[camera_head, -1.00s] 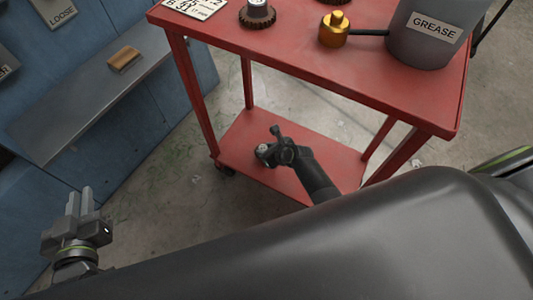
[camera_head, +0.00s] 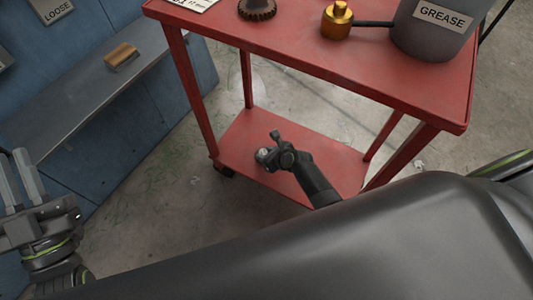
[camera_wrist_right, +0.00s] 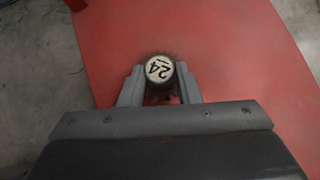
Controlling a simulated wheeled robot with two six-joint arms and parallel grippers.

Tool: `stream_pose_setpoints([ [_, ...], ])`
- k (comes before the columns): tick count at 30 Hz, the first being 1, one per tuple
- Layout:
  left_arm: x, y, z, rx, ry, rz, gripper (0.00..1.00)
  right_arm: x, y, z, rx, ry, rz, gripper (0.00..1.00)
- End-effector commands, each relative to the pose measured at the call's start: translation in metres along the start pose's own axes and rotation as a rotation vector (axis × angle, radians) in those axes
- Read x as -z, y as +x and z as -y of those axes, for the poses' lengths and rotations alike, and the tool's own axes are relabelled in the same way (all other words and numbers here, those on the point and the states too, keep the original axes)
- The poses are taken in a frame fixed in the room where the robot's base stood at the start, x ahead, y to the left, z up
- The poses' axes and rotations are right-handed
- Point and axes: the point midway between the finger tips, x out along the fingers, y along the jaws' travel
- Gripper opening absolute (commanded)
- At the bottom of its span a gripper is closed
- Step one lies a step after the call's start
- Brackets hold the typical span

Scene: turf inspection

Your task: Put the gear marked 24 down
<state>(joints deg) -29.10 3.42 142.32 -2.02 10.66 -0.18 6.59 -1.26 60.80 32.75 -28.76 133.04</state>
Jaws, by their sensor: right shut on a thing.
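The gear marked 24 shows in the right wrist view (camera_wrist_right: 159,70) as a round pale top with a black 24 over a dark, mostly hidden body. My right gripper (camera_wrist_right: 160,86) has one finger on each side of it and is shut on it. In the head view my right gripper (camera_head: 271,147) is low over the red cart's lower shelf (camera_head: 238,142), with the gear's small pale top (camera_head: 262,154) at its tip. I cannot tell whether the gear touches the shelf. My left gripper (camera_head: 14,152) is at the left edge, empty, its fingers apart.
The cart's upper top (camera_head: 290,58) overhangs the shelf and holds a brown gear (camera_head: 257,9), a brass oiler (camera_head: 336,20) and a grease bucket (camera_head: 440,18). Red legs stand around the shelf. The shelf is otherwise bare. A wooden block (camera_head: 122,56) lies on the bench at left.

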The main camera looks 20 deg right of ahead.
Motion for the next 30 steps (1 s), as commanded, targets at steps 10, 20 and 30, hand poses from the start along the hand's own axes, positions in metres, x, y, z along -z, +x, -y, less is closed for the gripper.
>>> stream_pose_setpoints([
  [10, 0.003, 0.0, 0.0, -0.001, 0.002, -0.017, 0.15, 0.0, 0.001, 0.0, 0.0, 0.0, 0.0, 0.4],
  [20, 0.003, 0.0, 0.0, -0.001, 0.002, -0.014, 0.15, 0.001, 0.001, 0.0, 0.0, 0.0, 0.0, 0.52],
  [30, -0.024, -0.003, 0.002, 0.005, -0.023, 0.144, 0.15, -0.001, -0.007, 0.0, 0.0, 0.0, -0.001, 0.52],
])
